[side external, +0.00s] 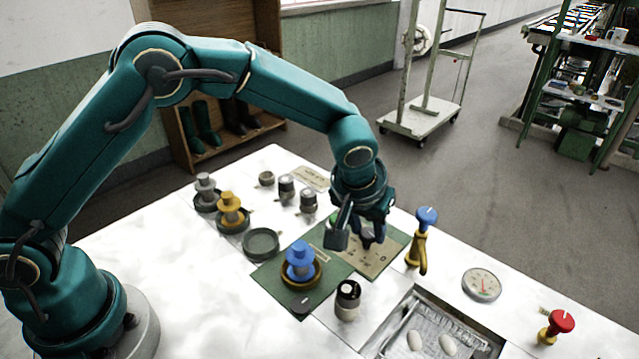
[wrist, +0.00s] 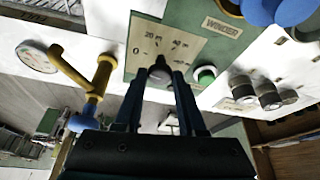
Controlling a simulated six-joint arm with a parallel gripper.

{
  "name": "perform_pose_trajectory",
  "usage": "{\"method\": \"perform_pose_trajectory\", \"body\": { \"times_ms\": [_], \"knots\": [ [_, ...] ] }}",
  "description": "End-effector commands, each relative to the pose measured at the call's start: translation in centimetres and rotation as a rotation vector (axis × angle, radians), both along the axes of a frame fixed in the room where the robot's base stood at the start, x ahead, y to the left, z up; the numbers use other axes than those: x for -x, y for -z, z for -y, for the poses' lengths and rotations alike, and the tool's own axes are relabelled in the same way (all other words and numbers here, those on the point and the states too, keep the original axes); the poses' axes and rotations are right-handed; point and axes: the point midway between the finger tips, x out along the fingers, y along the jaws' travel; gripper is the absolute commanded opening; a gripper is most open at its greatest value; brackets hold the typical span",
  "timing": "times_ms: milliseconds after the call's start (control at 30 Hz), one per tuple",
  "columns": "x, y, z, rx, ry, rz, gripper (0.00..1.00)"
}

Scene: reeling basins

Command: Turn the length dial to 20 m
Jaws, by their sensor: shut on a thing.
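The length dial (wrist: 160,74) is a small dark knob on a tan scale plate (wrist: 165,45) in the wrist view. The plate carries printed marks, among them 0 and 20 m, and also shows in the side view (side external: 372,262). My gripper (wrist: 162,76) is over the plate with its two fingers shut on the dial, one on each side. In the side view my gripper (side external: 370,238) points down and hides most of the dial. I cannot tell which mark the dial points to.
A green button (wrist: 205,75) sits beside the dial, near the WINDER label (wrist: 222,27). A blue spool (side external: 300,262) stands on the green panel. A yellow lever with a blue knob (side external: 426,218) stands close to my gripper. A gauge (side external: 481,284) lies right.

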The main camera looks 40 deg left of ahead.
Motion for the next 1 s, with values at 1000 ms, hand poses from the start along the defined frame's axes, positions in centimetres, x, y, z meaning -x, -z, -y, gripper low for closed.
{"method": "perform_pose_trajectory", "body": {
  "times_ms": [1000],
  "knots": [
    [-0.09,-0.06,-0.71,0.002,0.788,-0.001,0.00]
  ]
}}
